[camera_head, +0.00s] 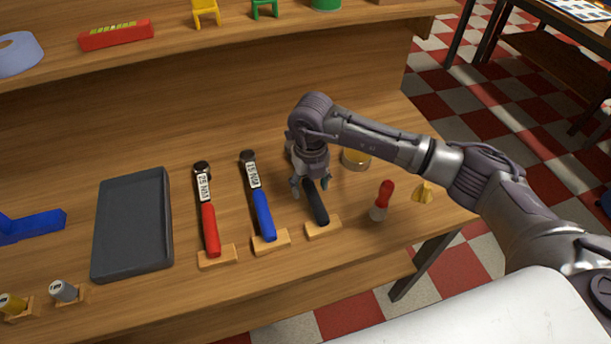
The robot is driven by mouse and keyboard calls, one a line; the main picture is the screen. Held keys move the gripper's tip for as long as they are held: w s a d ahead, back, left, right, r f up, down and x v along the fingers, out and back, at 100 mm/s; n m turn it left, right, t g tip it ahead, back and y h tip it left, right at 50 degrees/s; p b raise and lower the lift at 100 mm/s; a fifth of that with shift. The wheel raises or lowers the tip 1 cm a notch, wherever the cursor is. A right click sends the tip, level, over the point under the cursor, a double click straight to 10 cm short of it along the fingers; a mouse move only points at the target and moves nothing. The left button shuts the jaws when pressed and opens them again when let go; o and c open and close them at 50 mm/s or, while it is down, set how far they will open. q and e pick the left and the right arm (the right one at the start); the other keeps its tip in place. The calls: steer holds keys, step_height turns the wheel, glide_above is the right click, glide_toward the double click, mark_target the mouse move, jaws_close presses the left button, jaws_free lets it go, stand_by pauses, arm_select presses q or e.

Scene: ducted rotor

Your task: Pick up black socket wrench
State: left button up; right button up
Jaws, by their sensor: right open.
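The black socket wrench (317,206) lies on the wooden workbench, its handle end at a small wooden block (323,229). Its upper part is hidden under my right gripper. My right gripper (310,190) points down over the wrench, with its fingers open around or just above the upper part of the handle; I cannot tell whether they touch it. My left gripper is not in view.
A blue-handled wrench (263,212) and a red-handled wrench (210,228) lie to the left on similar blocks. A dark tray (132,225) is farther left. A red-handled tool (383,197), a yellow piece (423,192) and a yellowish round container (356,158) stand to the right.

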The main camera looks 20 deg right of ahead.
jaws_close()
steer(key=shift+r, duration=0.1)
